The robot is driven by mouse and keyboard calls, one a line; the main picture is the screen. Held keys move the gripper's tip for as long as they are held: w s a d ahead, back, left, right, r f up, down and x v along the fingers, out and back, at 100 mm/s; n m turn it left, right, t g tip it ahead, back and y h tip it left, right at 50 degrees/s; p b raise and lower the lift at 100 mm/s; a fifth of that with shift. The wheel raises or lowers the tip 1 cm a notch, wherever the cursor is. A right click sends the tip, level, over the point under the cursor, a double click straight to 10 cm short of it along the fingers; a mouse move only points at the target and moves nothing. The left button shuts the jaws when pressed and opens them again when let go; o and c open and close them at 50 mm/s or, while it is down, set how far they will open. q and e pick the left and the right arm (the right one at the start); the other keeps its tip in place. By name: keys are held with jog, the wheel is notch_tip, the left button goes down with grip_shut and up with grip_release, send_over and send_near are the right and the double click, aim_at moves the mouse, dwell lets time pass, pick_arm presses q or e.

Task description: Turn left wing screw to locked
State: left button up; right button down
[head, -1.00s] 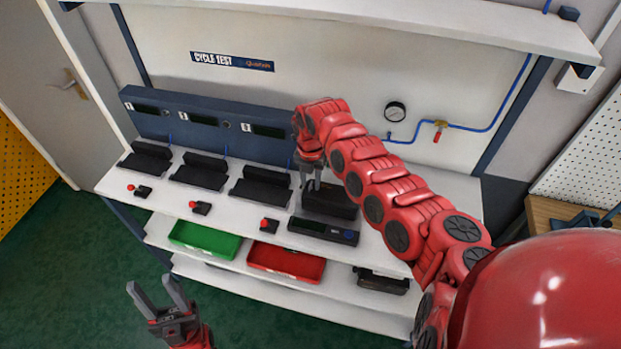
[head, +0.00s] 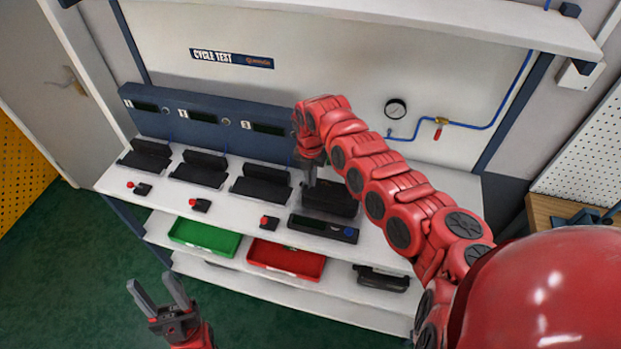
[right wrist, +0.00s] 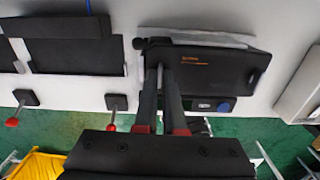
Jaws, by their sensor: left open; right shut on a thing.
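The black positioner (head: 337,198) sits at the rightmost station on the white bench; it also shows in the right wrist view (right wrist: 215,68). My right gripper (head: 311,183) points down at its left end. In the right wrist view my right gripper (right wrist: 160,74) is shut on a small grey piece at the positioner's left part, which I take for the left wing screw. The fingers hide most of it, so its angle cannot be told. My left gripper (head: 153,283) is open and empty, low over the green floor, away from the bench.
A dark display unit (head: 323,228) lies in front of the positioner. Three black cradles stand to the left, with red-knobbed switches (head: 269,222) before them. A green tray (head: 205,236) and a red tray (head: 286,260) are on the shelf below.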

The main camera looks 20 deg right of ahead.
jog(key=m+b, duration=0.1)
jog(key=m, duration=0.1)
jog(key=shift+f+m+b, duration=0.2)
jog(key=shift+m+b, duration=0.1)
jog(key=shift+b, duration=0.05)
jog(key=m+b, duration=0.1)
jog(key=m, duration=0.2)
jog(key=shift+m+b, duration=0.3)
jog(key=m+b, duration=0.2)
jog(key=m, duration=0.1)
jog(key=shift+m, duration=0.3)
jog(key=m+b, duration=0.4)
jog(key=m, duration=0.1)
jog(key=shift+m+b, duration=0.9)
jog(key=shift+m, duration=0.2)
jog(key=shift+r, duration=0.15)
jog(key=shift+r+m, duration=0.1)
jog(key=shift+m, duration=0.2)
jog(key=c, duration=1)
grip_release()
